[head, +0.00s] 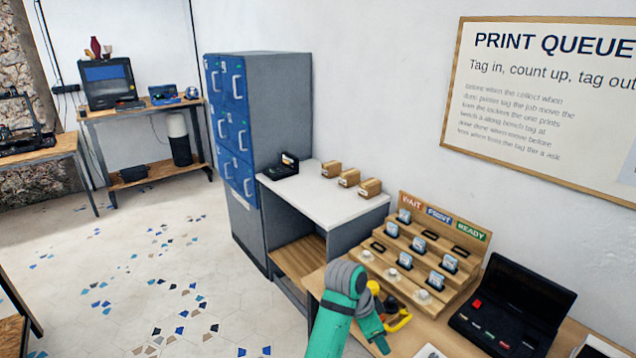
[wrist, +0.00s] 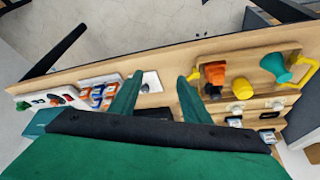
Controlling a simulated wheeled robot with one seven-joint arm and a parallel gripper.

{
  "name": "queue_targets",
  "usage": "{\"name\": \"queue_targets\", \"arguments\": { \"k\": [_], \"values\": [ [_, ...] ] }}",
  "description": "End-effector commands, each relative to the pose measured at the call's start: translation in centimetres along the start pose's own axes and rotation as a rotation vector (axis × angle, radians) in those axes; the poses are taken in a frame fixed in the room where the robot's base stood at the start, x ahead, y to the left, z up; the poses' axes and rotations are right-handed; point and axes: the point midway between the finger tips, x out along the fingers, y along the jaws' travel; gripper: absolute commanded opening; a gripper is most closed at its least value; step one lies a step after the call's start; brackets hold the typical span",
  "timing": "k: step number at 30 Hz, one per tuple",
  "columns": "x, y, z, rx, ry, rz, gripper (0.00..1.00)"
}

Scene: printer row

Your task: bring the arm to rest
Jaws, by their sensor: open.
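My arm (head: 338,318), green with a grey joint, is bent over the wooden bench at the bottom of the head view, in front of the stepped rack (head: 425,262). My gripper (wrist: 156,82) shows in the wrist view with its two green fingers apart. Nothing is held between them. A small white square piece (wrist: 150,82) shows on the bench in the gap between the fingers; I cannot tell its distance from the tips. In the head view the arm partly hides yellow and black items beside it.
The wrist view shows a wooden tray (wrist: 289,97) with yellow handles, holding orange, yellow and teal pieces. A black open case (head: 520,305) stands right of the rack. A white-topped cabinet (head: 312,196) and blue lockers (head: 232,120) stand beyond.

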Motion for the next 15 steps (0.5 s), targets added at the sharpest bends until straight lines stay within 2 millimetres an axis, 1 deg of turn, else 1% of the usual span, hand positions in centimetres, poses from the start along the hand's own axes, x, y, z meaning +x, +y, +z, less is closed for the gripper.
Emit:
{"name": "queue_targets", "arguments": {
  "k": [1,11,15],
  "values": [
    [0.7,0.3,0.0,-0.01,0.012,-0.001,0.43],
    [4.4,1.7,-0.4,-0.095,0.11,-0.038,0.43],
    [6.5,2.6,-0.3,-0.153,0.167,-0.062,0.43]
  ]
}}
